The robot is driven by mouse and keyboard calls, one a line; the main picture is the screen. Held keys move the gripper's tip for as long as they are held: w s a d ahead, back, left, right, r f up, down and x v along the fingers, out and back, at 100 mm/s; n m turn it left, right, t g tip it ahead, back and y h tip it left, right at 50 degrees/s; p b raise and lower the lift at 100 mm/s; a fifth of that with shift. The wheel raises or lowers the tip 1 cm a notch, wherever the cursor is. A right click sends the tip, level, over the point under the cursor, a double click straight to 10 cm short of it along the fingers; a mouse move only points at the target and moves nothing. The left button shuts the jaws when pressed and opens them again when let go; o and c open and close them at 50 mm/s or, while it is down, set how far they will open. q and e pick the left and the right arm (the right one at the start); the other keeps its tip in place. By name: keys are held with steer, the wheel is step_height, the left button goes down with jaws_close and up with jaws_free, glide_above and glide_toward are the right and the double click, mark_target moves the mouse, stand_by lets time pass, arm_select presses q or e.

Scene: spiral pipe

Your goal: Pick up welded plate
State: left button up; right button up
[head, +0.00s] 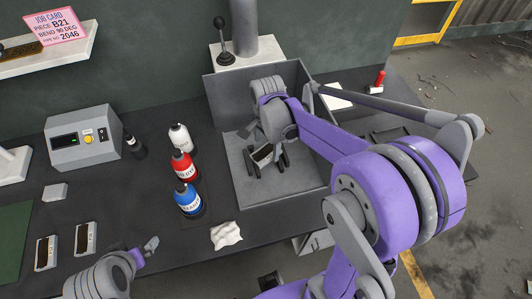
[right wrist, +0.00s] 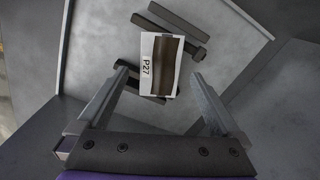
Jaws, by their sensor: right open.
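A small white plate (right wrist: 149,68) marked P27, with a dark brown band across it, lies on dark bars inside a grey open-topped box in the right wrist view. It also shows in the head view (head: 262,153), partly hidden by my gripper. My right gripper (right wrist: 161,80) is open above the box floor. Its fingers are to the left and right of the plate in the wrist view, with gaps on both sides; I cannot tell the height left between them. My left gripper (head: 150,245) is low at the left in the head view, its jaws unclear.
The grey box (head: 226,100) has raised walls around the plate. Bottles (head: 182,166), a white cloth (head: 226,235) and a grey control unit (head: 82,137) stand to its left. Two similar plates (head: 46,253) (head: 85,238) lie at the left. A lever block (head: 244,52) is behind the box.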

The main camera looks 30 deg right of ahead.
mark_target(266, 154)
steer(key=shift+f, duration=1.45)
jaws_close()
steer(key=shift+r, duration=0.1)
